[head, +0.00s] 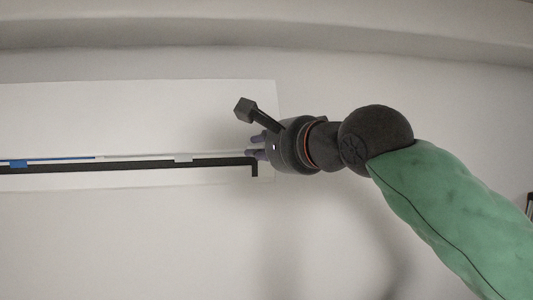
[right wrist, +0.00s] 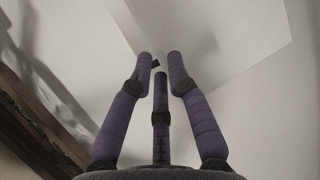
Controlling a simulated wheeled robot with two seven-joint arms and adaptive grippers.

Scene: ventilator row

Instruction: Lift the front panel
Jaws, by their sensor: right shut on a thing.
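The ventilator is a wide white unit on the wall, and its white front panel (head: 130,115) fills the left half of the head view. A long black strip (head: 120,166) runs along its lower part and bends down at the right end. My right gripper (head: 252,147) is at the right end of this strip, its purple fingers closed on the panel's edge. In the right wrist view the fingertips (right wrist: 160,62) meet around a pale edge with a small dark bit, and the white panel (right wrist: 215,30) extends beyond them. The exact contact is hidden by the fingers. My left gripper is out of view.
The plain wall (head: 150,245) below is clear. A ledge (head: 250,28) runs along the top. A brown beam (right wrist: 35,125) shows at the left in the right wrist view.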

